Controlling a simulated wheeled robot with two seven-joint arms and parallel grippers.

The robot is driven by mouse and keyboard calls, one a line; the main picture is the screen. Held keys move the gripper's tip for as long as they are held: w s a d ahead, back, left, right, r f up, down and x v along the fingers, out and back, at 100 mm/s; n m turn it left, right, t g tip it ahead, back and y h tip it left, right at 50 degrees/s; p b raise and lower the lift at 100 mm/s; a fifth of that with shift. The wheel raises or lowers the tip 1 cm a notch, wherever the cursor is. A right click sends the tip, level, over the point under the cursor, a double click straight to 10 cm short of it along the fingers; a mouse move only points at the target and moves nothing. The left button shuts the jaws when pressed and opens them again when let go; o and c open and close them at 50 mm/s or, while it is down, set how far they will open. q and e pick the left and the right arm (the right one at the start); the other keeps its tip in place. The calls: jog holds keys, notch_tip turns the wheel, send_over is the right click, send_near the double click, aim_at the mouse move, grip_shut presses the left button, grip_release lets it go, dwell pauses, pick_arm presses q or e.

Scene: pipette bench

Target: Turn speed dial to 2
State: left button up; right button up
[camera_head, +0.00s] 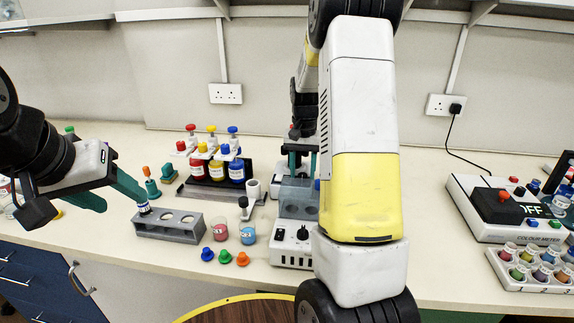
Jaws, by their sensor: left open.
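The speed dial looks to be the black round knob (302,233) on the front of a small white machine (290,250) with a grey block on top. Its setting is too small to read. My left gripper (124,206) is open, with two teal fingers. One fingertip is at a small vial (144,209) in the left end of a grey rack; I cannot tell if they touch. The gripper is well left of the dial. My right gripper (301,158) is partly hidden behind my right arm, above the machine's grey block; its grip is unclear.
The grey rack (185,232), two small cups (248,234) and coloured caps (225,257) lie left of the machine. Bottles with coloured tops (216,168) stand behind. A colour meter (490,215) and a tray of pots (510,279) stand at right. My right arm covers the machine's right side.

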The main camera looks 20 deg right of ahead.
aim_at(302, 174)
dwell(0.3)
notch_tip(302, 174, up, 8)
jog(key=shift+f, duration=0.1)
dwell(0.3)
dwell(0.3)
jog(key=s+a+r+n+t+y, duration=0.1)
jog(key=s+a+r+n+t, duration=0.1)
jog(key=s+a+r, duration=0.3)
jog(key=s+a+r+n+t+y, duration=0.1)
jog(key=s+a+r, duration=0.2)
jog(key=s+r, duration=0.35)
jog(key=s+a+n+t, duration=0.1)
jog(key=s+a, duration=0.1)
jog(key=s, duration=0.4)
jog(key=s+a+f+n+t, duration=0.1)
jog(key=s+a+t, duration=0.1)
jog(key=s, duration=0.4)
jog(key=shift+s+a+f+n, duration=0.3)
jog(key=shift+s+a+n, duration=0.1)
jog(key=shift+a, duration=0.1)
